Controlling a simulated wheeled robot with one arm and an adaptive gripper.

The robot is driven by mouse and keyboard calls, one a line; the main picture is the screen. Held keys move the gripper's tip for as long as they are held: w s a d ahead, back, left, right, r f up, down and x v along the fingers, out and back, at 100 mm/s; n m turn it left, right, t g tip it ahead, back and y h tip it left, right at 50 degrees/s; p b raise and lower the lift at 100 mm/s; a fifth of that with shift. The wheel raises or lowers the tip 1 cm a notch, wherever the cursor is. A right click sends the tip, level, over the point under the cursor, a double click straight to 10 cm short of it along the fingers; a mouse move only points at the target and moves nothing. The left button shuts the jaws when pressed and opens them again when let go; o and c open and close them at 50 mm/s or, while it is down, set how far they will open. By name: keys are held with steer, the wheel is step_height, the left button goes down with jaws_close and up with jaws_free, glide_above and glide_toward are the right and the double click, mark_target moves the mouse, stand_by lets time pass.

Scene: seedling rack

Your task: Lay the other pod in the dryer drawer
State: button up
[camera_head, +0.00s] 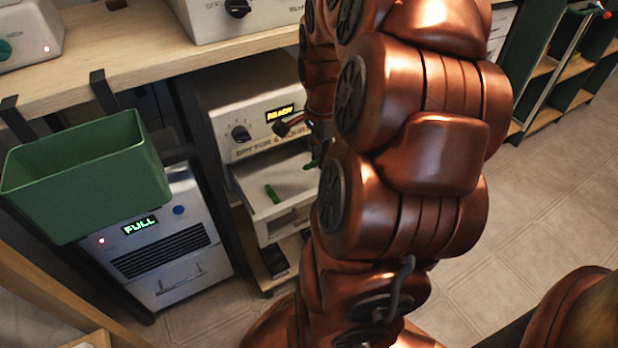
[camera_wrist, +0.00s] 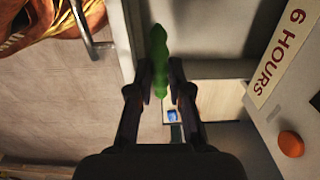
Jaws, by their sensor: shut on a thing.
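The dryer (camera_head: 250,120) has a lit READY display, and its drawer (camera_head: 262,209) is pulled open. One green pod (camera_head: 272,194) lies on the drawer floor. My gripper (camera_wrist: 160,72) is shut on another green pod (camera_wrist: 158,45), which points away from the wrist between the two dark fingers. In the head view this held pod (camera_head: 317,159) shows in part over the drawer's right side, beside my arm. My arm hides the drawer's right part. I cannot tell the pod's exact height above the drawer floor.
A wooden worktop (camera_head: 150,60) runs above the dryer. In the wrist view, an orange knob (camera_wrist: 291,144) and a 6 HOURS label (camera_wrist: 278,55) are at the right.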

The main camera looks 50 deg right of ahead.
steer(key=b, duration=0.1)
glide_above(309, 183)
steer(key=f+b, duration=0.1)
steer(key=f, duration=0.2)
steer(key=f+b, duration=0.1)
steer(key=f, duration=0.3)
steer(key=f+b, duration=0.2)
steer(key=f, duration=0.2)
steer(key=shift+s+a+f, duration=0.1)
steer(key=shift+s+f, duration=0.1)
steer(key=shift+s, duration=0.05)
steer(key=shift+w+f, duration=0.15)
steer(key=shift+w, duration=0.05)
steer(key=shift+f, duration=0.1)
steer(key=o, duration=0.8)
